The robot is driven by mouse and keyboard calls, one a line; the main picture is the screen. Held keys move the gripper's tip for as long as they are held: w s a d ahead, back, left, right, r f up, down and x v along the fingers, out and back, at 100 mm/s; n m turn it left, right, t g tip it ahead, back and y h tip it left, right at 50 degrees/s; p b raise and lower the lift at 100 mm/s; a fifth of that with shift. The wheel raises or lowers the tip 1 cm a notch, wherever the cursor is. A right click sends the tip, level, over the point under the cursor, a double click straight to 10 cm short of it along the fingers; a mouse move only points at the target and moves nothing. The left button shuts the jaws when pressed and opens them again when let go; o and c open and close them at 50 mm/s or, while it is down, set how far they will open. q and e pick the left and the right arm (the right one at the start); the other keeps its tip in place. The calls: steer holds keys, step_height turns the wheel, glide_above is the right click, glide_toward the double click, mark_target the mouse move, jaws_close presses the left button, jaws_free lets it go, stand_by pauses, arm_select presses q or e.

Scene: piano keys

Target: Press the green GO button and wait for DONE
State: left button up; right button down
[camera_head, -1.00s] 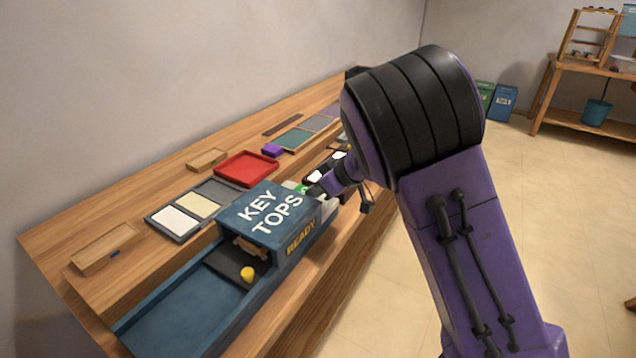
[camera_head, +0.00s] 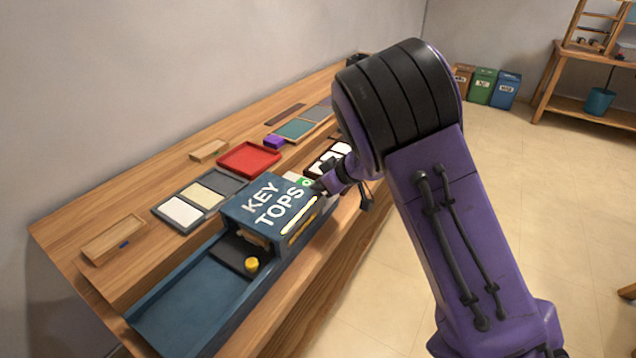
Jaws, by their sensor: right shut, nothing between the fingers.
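The blue KEY TOPS machine (camera_head: 240,212) stands at the front of the wooden bench. The green button (camera_head: 306,182) shows as a small patch on a pale part at the machine's far end, partly hidden by my right gripper. My right gripper (camera_head: 319,187) is shut and empty, its tips at or just above the button. I cannot tell whether they touch it. The machine's side display (camera_head: 303,214) shows a bright pale bar with yellow below, with no readable DONE. My left gripper is out of view.
A blue tray (camera_head: 165,325) with a yellow knob (camera_head: 251,264) extends from the machine's near end. A red tray (camera_head: 249,160), a purple block (camera_head: 273,142) and a sample tray (camera_head: 160,212) lie behind on the bench (camera_head: 75,225). My right arm hides part of the bench's far end.

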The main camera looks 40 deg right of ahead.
step_height(320, 180, up, 5)
steer(key=p, duration=0.4)
steer(key=shift+w+f, duration=0.1)
steer(key=shift+f, duration=0.1)
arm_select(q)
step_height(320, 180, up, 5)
arm_select(e)
steer(key=v, duration=0.9)
steer(key=shift+s, duration=0.45)
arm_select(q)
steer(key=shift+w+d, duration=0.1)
arm_select(e)
steer(key=shift+d, duration=0.2)
steer(key=shift+f, duration=0.1)
